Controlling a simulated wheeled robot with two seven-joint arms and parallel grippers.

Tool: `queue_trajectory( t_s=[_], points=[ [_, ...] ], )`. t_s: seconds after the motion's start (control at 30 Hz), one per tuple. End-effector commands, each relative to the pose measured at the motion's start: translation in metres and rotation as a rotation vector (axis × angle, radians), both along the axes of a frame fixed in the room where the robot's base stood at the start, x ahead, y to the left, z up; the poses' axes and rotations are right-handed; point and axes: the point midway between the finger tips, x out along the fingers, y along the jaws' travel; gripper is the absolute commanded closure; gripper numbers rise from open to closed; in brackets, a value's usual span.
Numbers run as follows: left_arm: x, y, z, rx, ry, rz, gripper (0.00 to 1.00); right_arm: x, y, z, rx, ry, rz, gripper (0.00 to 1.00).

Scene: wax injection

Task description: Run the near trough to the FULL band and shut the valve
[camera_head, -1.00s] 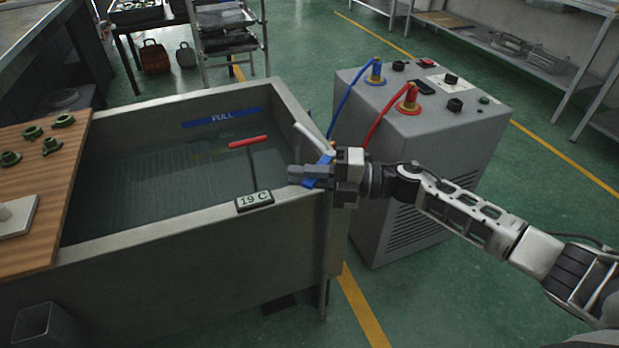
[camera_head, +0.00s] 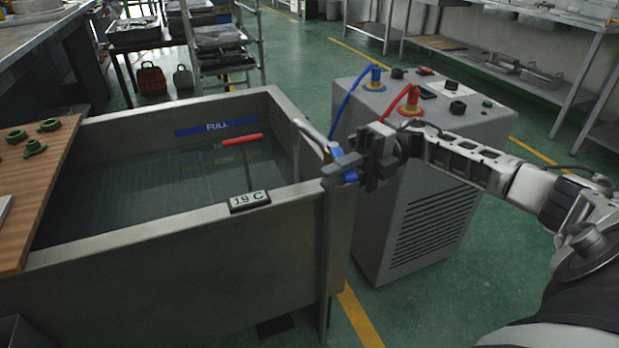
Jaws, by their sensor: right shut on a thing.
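The near trough (camera_head: 120,230) is a grey tank partly filled with water (camera_head: 130,185). A blue band marked FULL (camera_head: 217,127) is on its far inner wall, and the water surface lies below it. A yellow LOW marking (camera_head: 228,162) shows faintly lower down. A pale pipe (camera_head: 312,132) is at the trough's right corner. My right gripper (camera_head: 340,172) is shut on a blue valve handle (camera_head: 349,176) beside that corner, covering most of the handle. My left gripper is out of view.
A 19 C display (camera_head: 249,201) sits on the front rim, and a red-handled rod (camera_head: 242,140) is in the trough. A wooden board (camera_head: 50,170) with green pieces covers the left end. A grey machine (camera_head: 430,190) with blue and red hoses stands at the right.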

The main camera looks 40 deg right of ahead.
Motion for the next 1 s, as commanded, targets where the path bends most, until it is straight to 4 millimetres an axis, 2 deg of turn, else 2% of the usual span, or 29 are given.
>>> queue_trajectory(
  t_s=[0.2, 0.5, 0.53, 0.6, 0.87, 1.0],
  points=[
    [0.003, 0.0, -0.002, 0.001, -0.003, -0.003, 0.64, -0.006, -0.007, 0.0, 0.0, 0.001, 0.01, 1.0],
    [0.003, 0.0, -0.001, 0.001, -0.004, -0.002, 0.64, -0.006, -0.006, 0.0, 0.0, 0.001, 0.013, 1.0],
    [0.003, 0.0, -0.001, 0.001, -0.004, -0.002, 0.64, -0.005, -0.006, 0.0, 0.0, 0.001, 0.013, 0.87],
    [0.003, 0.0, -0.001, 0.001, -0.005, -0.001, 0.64, -0.005, -0.006, 0.0, -0.001, 0.001, 0.013, 0.67],
    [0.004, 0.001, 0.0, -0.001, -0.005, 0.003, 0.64, -0.005, -0.006, 0.0, 0.0, 0.001, 0.011, 0.67],
    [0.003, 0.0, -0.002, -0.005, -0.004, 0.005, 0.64, -0.004, -0.014, -0.001, -0.001, 0.0, 0.009, 0.67]
  ],
)
